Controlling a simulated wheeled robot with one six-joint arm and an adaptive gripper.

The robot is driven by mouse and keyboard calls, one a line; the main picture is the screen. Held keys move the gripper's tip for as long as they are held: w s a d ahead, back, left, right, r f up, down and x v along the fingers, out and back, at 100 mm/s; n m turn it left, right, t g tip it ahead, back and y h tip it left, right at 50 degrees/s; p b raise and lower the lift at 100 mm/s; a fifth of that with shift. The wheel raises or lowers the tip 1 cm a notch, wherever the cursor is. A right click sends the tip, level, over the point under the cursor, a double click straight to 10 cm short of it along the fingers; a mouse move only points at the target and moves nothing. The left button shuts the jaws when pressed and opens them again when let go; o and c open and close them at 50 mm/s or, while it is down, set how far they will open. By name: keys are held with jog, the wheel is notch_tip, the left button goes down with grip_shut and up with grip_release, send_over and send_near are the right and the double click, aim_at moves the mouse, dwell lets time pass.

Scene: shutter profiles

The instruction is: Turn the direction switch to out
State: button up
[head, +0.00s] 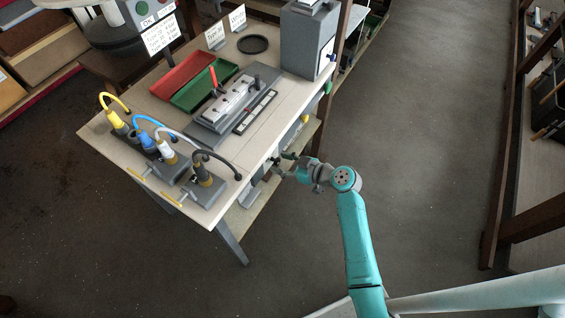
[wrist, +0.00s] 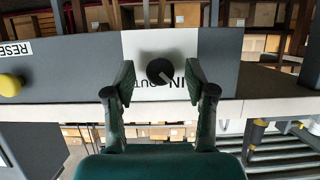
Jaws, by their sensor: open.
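The direction switch is a round black knob (wrist: 160,70) on a white plate (wrist: 140,45) set in a dark grey panel (wrist: 70,62) in the wrist view. A pale pointer mark on it slants to the lower right. Below it the plate carries partly hidden lettering, "OUT" to the left and "IN" to the right. My gripper (wrist: 159,84) is open, with one finger on each side of the knob and a gap visible to each. In the head view my gripper (head: 282,164) is at the table's front edge; the knob cannot be made out there.
A yellow button (wrist: 10,85) with a "RESET" label, cut off at the edge, is left on the panel. In the head view the table (head: 262,140) carries corded tools (head: 160,150), a red tray (head: 182,75), a green tray (head: 205,85) and a grey box (head: 308,45). The floor to the right is clear.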

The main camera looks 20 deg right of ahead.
grip_shut()
dwell(0.3)
jog(key=m+g+y, duration=0.1)
jog(key=m+y, duration=0.1)
jog(key=m, duration=0.1)
jog(key=shift+w+d, duration=0.15)
jog(key=m+y, duration=0.2)
jog(key=m, duration=0.1)
jog(key=shift+d+f+m+g, duration=0.1)
jog(key=shift+m+g, duration=0.2)
jog(key=shift+g, duration=0.1)
jog(key=m+y, duration=0.2)
jog(key=m, duration=0.1)
jog(key=shift+f, duration=0.1)
jog(key=shift+f+m+t+y, duration=0.1)
jog(key=shift+m+t+y, duration=0.4)
jog(key=shift+m, duration=1.4)
